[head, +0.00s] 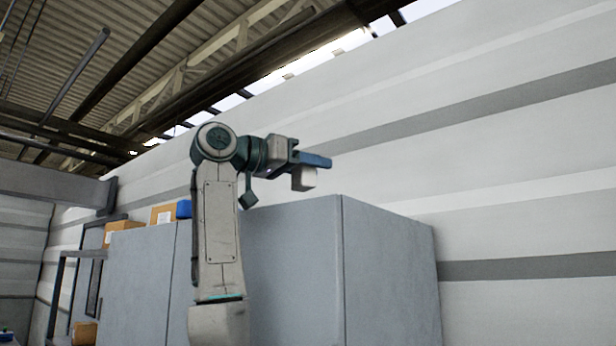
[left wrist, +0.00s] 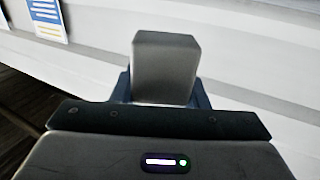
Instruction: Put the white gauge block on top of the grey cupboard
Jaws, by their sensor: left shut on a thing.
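The grey cupboard (head: 290,260) stands in the middle of the head view, against the striped wall. My left gripper (head: 318,164) is above the cupboard's top front edge in the picture. It is shut on the white gauge block (head: 303,179), which hangs below the blue fingers. The block (left wrist: 166,68) also shows in the left wrist view, between the fingers of the left gripper (left wrist: 166,95). The head view looks upward, so the cupboard's top surface is hidden, and I cannot tell whether the block is over it. My right gripper is in neither view.
A cardboard box (head: 163,214) and a blue thing (head: 184,209) show at the cupboard's top left. Another box (head: 122,226) and a shelf frame (head: 62,275) are further left. The wall (head: 520,170) rises behind the cupboard. The air above the cupboard's right part looks clear.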

